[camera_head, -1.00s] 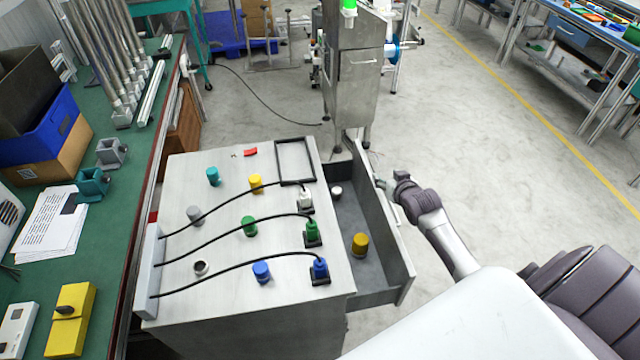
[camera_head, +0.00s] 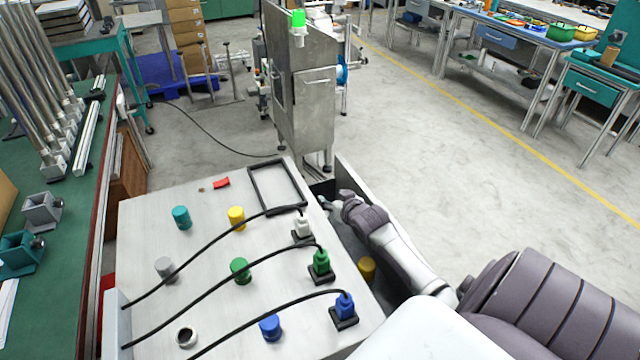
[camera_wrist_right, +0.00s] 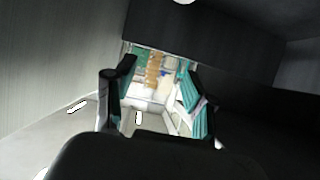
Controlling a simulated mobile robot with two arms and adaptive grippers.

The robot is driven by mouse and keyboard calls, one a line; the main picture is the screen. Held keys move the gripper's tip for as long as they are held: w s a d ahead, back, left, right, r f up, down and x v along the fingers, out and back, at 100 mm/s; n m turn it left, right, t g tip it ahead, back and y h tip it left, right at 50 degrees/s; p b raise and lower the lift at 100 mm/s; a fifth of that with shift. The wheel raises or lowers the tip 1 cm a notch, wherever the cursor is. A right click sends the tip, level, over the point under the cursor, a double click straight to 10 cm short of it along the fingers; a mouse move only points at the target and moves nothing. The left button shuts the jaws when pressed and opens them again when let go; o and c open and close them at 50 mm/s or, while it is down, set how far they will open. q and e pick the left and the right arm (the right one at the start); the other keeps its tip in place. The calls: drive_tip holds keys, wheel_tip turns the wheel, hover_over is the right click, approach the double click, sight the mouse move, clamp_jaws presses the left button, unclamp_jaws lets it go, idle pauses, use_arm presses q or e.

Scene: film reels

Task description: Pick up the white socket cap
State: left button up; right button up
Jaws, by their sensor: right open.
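The white socket cap is hidden in the head view, where my right arm and the drawer's near side cover that part of the drawer (camera_head: 350,176). A pale round edge (camera_wrist_right: 184,1) at the top of the right wrist view may be the cap; I cannot tell. My right gripper (camera_head: 324,202) reaches into the drawer's far end. Its teal-padded fingers stand apart with nothing between them in the right wrist view (camera_wrist_right: 158,88). My left gripper is not in view.
The cabinet top (camera_head: 205,250) bears a white plug (camera_head: 302,226), green plug (camera_head: 320,262) and blue plug (camera_head: 344,304) on black cables, plus several coloured caps. A yellow cap (camera_head: 367,268) is in the drawer beside my arm. A steel machine (camera_head: 303,100) stands behind.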

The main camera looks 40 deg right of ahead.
sight(327, 216)
drive_tip(key=f+b, duration=0.4)
drive_tip(key=f, duration=0.1)
drive_tip(key=f+b, duration=0.2)
drive_tip(key=shift+w+a+f, duration=0.2)
drive_tip(key=shift+w+f, duration=0.4)
drive_tip(key=shift+f, duration=0.15)
drive_tip(key=shift+w+f+b, duration=0.2)
drive_tip(key=shift+w+b, duration=0.1)
drive_tip(key=shift+b, duration=0.05)
drive_tip(key=shift+w+d+f, duration=0.15)
drive_tip(key=shift+w, duration=0.25)
drive_tip(key=shift+w+d+f, duration=0.2)
drive_tip(key=shift+w+f, duration=0.1)
drive_tip(key=shift+w, duration=0.15)
drive_tip(key=x, duration=0.2)
drive_tip(key=b+x, duration=0.1)
drive_tip(key=x, duration=0.1)
drive_tip(key=shift+w+d+f, duration=0.1)
drive_tip(key=shift+d+f, duration=0.05)
drive_tip(key=shift+f, duration=0.3)
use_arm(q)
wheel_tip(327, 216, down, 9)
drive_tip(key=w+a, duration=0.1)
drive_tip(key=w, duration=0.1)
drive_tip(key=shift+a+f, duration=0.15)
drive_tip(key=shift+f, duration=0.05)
use_arm(e)
drive_tip(key=c, duration=0.9)
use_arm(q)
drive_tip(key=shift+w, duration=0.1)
